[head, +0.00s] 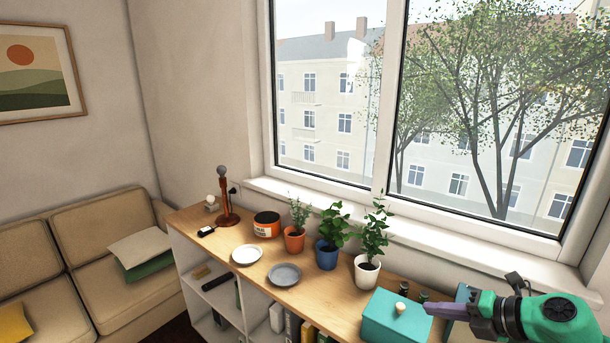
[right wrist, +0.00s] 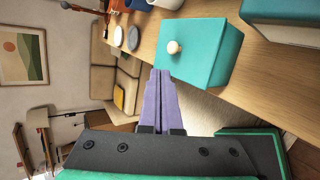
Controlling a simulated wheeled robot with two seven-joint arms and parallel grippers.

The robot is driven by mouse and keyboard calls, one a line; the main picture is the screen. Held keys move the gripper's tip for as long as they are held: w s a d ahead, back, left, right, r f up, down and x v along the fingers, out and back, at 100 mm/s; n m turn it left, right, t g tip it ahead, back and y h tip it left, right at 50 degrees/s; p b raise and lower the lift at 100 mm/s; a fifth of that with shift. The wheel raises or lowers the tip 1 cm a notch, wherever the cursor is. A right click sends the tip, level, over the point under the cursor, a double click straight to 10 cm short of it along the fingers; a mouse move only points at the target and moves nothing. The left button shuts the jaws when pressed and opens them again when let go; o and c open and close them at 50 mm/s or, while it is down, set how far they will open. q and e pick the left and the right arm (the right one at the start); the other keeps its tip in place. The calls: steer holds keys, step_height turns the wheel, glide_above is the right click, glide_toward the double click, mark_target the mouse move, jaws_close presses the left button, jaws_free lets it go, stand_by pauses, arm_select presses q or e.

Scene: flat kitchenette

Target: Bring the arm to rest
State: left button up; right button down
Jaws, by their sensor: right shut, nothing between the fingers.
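My right gripper (head: 432,309) reaches in from the right in the head view, with a green arm and purple fingers. Its fingers are together and empty; the closed fingertips also show in the right wrist view (right wrist: 161,72). In the head view the fingertips are at the right side of a teal box (head: 385,321) with a round cream knob (head: 400,308). In the right wrist view the teal box (right wrist: 205,60) lies beyond and right of the fingertips. I cannot tell whether they touch it. My left gripper is not in view.
A wooden-topped shelf (head: 220,238) runs under the window. It bears a white potted plant (head: 366,274), a blue pot (head: 327,254), an orange pot (head: 294,241), an orange tub (head: 266,227), a grey plate (head: 285,275) and a white plate (head: 247,255). A sofa (head: 95,235) stands left.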

steer(key=s+d+f+m+t+h, duration=0.4)
steer(key=d+f+m+h, duration=0.4)
steer(key=m, duration=1.1)
steer(key=s+a+f+m+g+y, duration=0.1)
steer(key=s+a+f+m+g, duration=0.4)
steer(key=s, duration=0.3)
steer(key=s+a+f+m+g, duration=0.35)
steer(key=s+a+f, duration=0.25)
steer(key=s+a, duration=0.2)
step_height(320, 180, down, 20)
steer(key=s+f+n+g, duration=0.1)
steer(key=s+g, duration=0.1)
steer(key=s+d+f, duration=0.1)
steer(key=s+f, duration=0.6)
steer(key=s, duration=0.1)
steer(key=s+d+f+g, duration=0.1)
steer(key=s+d+f, duration=0.1)
steer(key=s+f, duration=0.6)
steer(key=shift+s+d, duration=0.3)
steer(key=shift+s, duration=0.3)
